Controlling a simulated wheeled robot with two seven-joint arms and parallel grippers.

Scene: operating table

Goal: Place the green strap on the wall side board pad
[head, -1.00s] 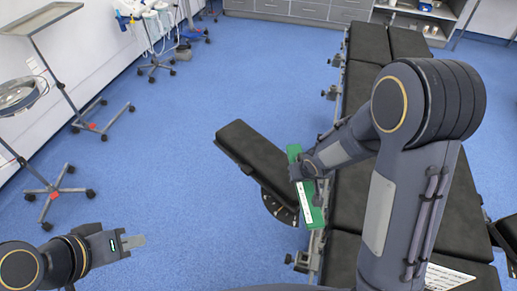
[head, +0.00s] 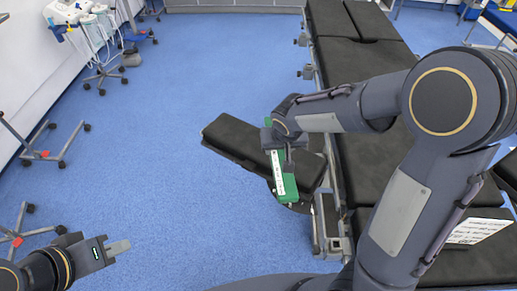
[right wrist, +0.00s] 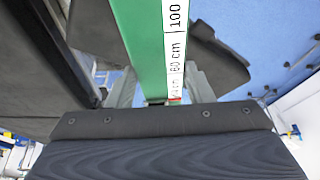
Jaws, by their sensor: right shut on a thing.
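The green strap (head: 284,177) is a stiff green bar with a white printed scale. My right gripper (head: 279,143) is shut on it. In the head view the strap lies across the right part of the black side board pad (head: 228,137), on the left, wall-facing side of the table. Whether it touches the pad is unclear. In the right wrist view the strap (right wrist: 140,42) runs between my fingers, with a dark pad surface (right wrist: 222,62) behind it. My left gripper (head: 117,248) is away from the strap at lower left; its finger gap is not clear.
The black operating table (head: 355,120) stands right of the pad, with metal rail clamps (head: 304,72) along its left edge. A printed white sheet (head: 478,231) is at lower right. Wheeled stands (head: 45,150) are at left. The blue floor (head: 140,160) between is clear.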

